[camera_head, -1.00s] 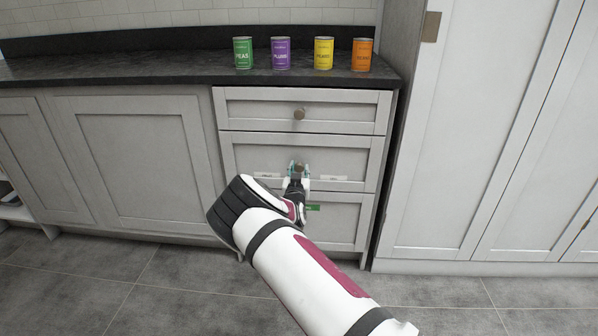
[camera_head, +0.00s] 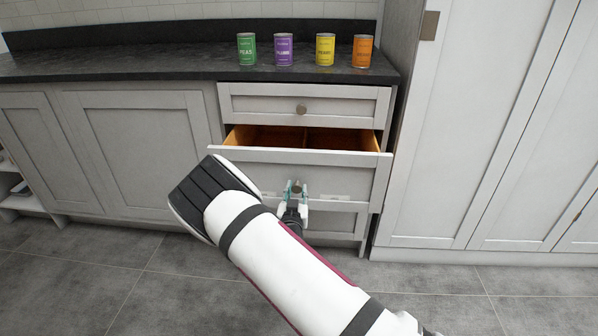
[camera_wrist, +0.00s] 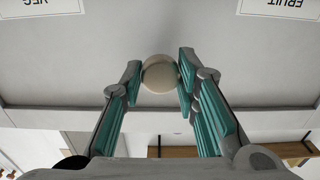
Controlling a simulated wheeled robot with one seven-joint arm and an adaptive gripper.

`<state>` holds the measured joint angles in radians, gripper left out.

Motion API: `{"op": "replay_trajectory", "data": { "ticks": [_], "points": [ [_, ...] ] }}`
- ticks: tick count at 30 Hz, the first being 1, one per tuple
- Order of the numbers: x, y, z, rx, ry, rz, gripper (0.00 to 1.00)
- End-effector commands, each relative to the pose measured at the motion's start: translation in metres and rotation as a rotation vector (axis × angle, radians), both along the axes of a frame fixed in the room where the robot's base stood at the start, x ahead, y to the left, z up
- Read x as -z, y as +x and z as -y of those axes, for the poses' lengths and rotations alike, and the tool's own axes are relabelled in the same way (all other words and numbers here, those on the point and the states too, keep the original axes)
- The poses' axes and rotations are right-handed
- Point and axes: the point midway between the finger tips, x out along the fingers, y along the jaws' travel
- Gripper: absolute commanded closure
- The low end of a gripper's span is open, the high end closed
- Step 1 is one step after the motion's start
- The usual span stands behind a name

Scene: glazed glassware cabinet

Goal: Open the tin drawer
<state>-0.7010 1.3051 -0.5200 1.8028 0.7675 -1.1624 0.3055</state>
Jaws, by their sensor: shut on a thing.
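The middle drawer (camera_head: 345,173) of the three-drawer unit is partly open in the head view, with its wooden inside (camera_head: 290,139) and a divider showing. My gripper (camera_head: 296,186) is at the middle of its front, shut on the round drawer knob (camera_wrist: 160,73). In the wrist view the teal fingers sit on both sides of the knob, and the drawer front bears the labels VEG (camera_wrist: 40,4) and FRUIT (camera_wrist: 290,6). Four-colour tins stand on the worktop: green (camera_head: 246,49), purple (camera_head: 284,50), yellow (camera_head: 325,50) and orange (camera_head: 362,51).
The top drawer (camera_head: 345,104) is shut, with its own knob (camera_head: 301,109). The bottom drawer is mostly hidden by the open drawer and my arm. A tall cabinet (camera_head: 465,130) stands close on the right. Closed cupboard doors (camera_head: 140,150) are on the left. Grey floor in front is clear.

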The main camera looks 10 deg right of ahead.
Motion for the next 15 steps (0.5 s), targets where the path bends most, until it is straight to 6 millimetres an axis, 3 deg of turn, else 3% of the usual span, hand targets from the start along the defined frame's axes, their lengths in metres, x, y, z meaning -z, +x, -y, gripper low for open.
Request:
{"op": "replay_trajectory", "data": {
  "ticks": [6, 15],
  "points": [
    [-0.002, -0.078, -0.022, -0.003, -0.003, -0.006, 1.0],
    [-0.001, -0.17, -0.047, -0.005, -0.003, -0.004, 1.0]
  ]
}}
